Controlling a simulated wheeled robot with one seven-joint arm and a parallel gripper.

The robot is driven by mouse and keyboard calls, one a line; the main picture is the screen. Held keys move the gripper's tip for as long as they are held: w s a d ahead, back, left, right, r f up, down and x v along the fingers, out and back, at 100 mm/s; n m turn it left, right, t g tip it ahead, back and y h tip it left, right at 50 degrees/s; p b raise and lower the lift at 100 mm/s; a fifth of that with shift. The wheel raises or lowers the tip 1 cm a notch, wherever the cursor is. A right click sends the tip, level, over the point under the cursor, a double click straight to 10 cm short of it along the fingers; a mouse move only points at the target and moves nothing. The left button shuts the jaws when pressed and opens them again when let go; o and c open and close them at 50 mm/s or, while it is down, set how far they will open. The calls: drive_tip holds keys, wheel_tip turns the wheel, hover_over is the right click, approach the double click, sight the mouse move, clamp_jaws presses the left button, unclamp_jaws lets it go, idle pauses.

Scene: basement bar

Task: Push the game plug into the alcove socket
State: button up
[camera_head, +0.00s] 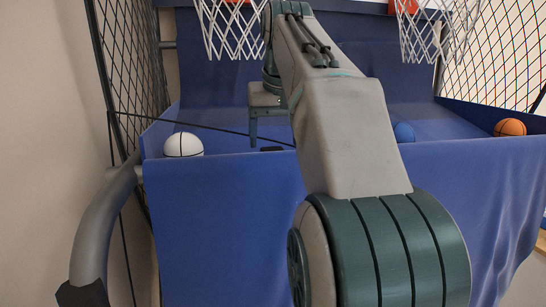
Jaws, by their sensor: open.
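My gripper (270,136) hangs pointing down over the blue basketball arcade game, partly hidden behind my own forearm. Its left finger shows and the jaws are open. A small dark piece (271,149) lies just below the fingers at the game's front edge. I cannot tell whether it is the game plug. A thin black cable (200,126) runs from the left frame across to near that piece. No alcove socket can be made out.
Two hoop nets (230,30) hang above. Black side netting and a grey curved tube (95,220) stand at the left, near a beige wall.

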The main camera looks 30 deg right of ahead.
sight(273, 149)
drive_tip(key=shift+a+x, duration=0.2)
drive_tip(key=shift+x, duration=1.75)
drive_tip(key=c, duration=1)
